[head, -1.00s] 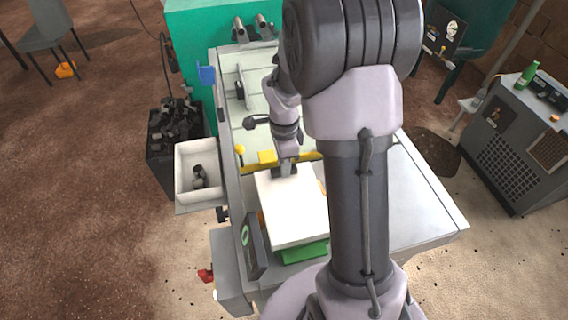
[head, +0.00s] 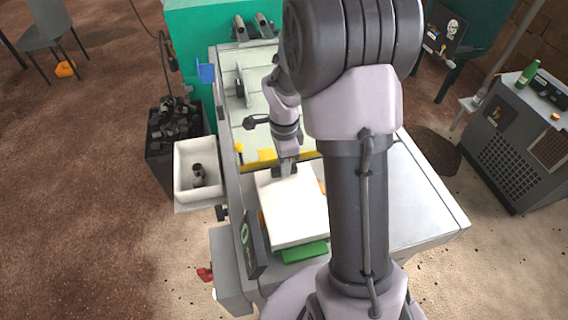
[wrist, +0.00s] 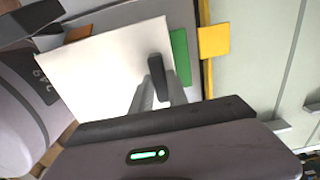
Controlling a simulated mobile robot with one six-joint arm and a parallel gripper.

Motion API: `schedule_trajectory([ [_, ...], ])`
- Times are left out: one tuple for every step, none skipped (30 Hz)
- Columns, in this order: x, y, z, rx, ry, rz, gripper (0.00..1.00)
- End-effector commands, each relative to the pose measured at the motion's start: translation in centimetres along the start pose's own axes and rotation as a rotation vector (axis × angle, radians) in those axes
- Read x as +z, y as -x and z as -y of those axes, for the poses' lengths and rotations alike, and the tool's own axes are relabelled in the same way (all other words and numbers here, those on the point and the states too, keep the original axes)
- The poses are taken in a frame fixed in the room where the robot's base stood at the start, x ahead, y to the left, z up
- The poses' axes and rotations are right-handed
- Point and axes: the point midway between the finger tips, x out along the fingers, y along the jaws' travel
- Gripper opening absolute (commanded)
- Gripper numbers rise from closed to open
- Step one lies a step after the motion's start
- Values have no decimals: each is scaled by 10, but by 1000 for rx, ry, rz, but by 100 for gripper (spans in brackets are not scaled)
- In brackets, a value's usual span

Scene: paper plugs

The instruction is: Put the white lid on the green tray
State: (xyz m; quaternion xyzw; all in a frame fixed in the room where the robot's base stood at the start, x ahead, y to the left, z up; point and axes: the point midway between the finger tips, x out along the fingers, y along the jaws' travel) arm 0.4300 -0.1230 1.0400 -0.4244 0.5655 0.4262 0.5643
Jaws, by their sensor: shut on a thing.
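The white lid (head: 296,212) is a flat square panel in the middle of the head view, and it also fills much of the wrist view (wrist: 100,70). My gripper (head: 284,170) is at the lid's far edge, shut on the lid; in the wrist view its fingers (wrist: 158,95) meet at a dark upright piece on the lid. The green tray (head: 304,252) shows only as a strip past the lid's near edge, and as a green strip beside the lid in the wrist view (wrist: 181,55). The rest is hidden under the lid. I cannot tell whether lid and tray touch.
A yellow block (head: 267,155) lies just beyond the lid. A dark panel (head: 252,247) stands left of the lid. A white bin (head: 183,188) with dark pieces hangs at the table's left. The table (head: 415,215) is clear on the right, behind my arm.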

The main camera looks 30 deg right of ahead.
Motion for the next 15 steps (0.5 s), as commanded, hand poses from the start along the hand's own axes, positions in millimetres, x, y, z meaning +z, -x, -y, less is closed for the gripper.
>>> schedule_trajectory([
  [0, -1, 0, 0, 0, 0, 0],
  [0, -2, 0, 0, 0, 0, 0],
  [0, -2, 0, 0, 0, 0, 0],
  [0, -2, 0, 0, 0, 0, 0],
  [0, -3, 0, 0, 0, 0, 0],
  [0, -3, 0, 0, 0, 0, 0],
  [0, -3, 0, 0, 0, 0, 23],
  [0, -3, 0, 0, 0, 0, 29],
  [0, -2, 0, 0, 0, 0, 37],
  [0, -2, 0, 0, 0, 0, 43],
  [0, -2, 0, 0, 0, 0, 45],
  [0, -2, 0, 0, 0, 0, 45],
  [0, -2, 0, 0, 0, 0, 45],
  [0, -2, 0, 0, 0, 0, 45],
  [0, -2, 0, 0, 0, 0, 45],
])
